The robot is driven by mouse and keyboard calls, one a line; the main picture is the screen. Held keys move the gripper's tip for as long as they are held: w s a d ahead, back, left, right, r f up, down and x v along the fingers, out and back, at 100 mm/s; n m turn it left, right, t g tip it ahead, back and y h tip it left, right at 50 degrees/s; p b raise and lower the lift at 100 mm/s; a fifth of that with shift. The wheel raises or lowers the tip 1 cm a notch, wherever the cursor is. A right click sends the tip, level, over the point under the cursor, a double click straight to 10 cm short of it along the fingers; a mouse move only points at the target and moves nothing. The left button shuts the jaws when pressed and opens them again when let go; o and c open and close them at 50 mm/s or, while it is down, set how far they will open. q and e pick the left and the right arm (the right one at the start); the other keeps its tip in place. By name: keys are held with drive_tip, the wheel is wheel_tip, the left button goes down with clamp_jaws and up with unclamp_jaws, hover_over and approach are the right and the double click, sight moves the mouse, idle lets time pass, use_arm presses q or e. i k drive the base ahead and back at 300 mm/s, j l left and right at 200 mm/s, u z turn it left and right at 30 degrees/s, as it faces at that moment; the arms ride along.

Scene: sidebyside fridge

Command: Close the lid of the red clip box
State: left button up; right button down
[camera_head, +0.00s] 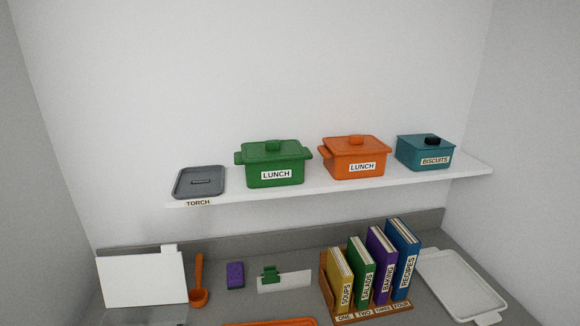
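No red clip box can be made out with certainty in the head view. An orange-red edge (270,323) shows at the very bottom of the picture, cut off by the frame. I cannot tell what it belongs to, or whether it has a lid. Neither of my grippers is in view.
A white shelf (330,187) carries a grey tray (188,190), green (275,158) and orange (354,150) lidded pots and a teal box (420,152). Below stand a white board (140,280), orange ladle (198,285), purple sponge (235,276), racked books (340,282) and white tray (462,283).

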sight(137, 280)
drive_tip(key=u, duration=1.3)
